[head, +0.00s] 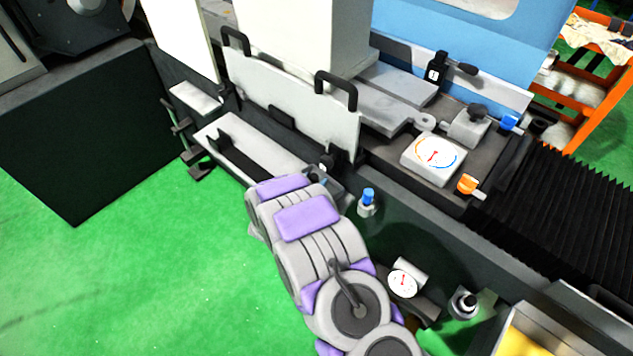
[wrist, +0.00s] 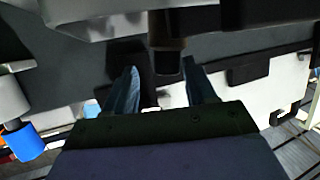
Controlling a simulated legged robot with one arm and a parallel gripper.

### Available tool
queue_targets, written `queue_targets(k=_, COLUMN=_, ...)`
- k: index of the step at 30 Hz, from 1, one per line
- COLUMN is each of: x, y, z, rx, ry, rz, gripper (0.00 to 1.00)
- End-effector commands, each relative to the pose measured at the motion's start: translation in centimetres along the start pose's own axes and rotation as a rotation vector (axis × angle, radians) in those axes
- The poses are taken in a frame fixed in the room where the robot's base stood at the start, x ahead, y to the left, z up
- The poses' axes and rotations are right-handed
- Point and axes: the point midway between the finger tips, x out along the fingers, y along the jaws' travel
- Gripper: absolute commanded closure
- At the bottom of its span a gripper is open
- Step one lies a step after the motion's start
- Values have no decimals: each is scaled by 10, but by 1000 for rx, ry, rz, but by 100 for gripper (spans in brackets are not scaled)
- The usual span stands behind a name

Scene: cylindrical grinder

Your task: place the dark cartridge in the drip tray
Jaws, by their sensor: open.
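A small dark upright piece, likely the dark cartridge (head: 326,161), stands at the right end of the long pale tray below the white panel. In the wrist view a dark cylinder, likely this cartridge (wrist: 167,62), reaches down between my fingers. My gripper (wrist: 163,88) is open, one finger on each side, and I see no clear contact. In the head view my gripper (head: 319,182) is mostly hidden behind my arm. The long pale tray (head: 262,150), which seems to be the drip tray, has a dark bar along it.
A white panel (head: 290,105) with two black handles stands behind the tray. The blue knob shows in the wrist view (wrist: 24,142). The green floor (head: 130,270) is open at left.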

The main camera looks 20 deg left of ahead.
Motion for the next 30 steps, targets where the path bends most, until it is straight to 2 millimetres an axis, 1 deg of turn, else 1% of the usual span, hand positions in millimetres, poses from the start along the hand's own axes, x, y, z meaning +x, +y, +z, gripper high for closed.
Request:
queue_targets(k=1, x=-6, y=-3, z=0, rx=-2, ry=0, rz=-3, gripper=44)
queue_targets(k=5, x=-27, y=-1, z=-4, rx=3, ry=2, rz=-5, gripper=44)
queue_targets(k=12, x=-79, y=10, z=-7, rx=11, ry=-3, rz=-9, gripper=44)
queue_targets(k=15, x=-96, y=9, z=-7, rx=14, ry=0, rz=-9, gripper=44)
queue_targets(k=18, x=-108, y=5, z=-5, rx=11, ry=1, rz=-6, gripper=44)
queue_targets(k=23, x=-118, y=0, z=-2, rx=4, ry=1, rz=-3, gripper=44)
queue_targets(k=30, x=-120, y=3, z=-2, rx=9, ry=0, rz=-3, gripper=44)
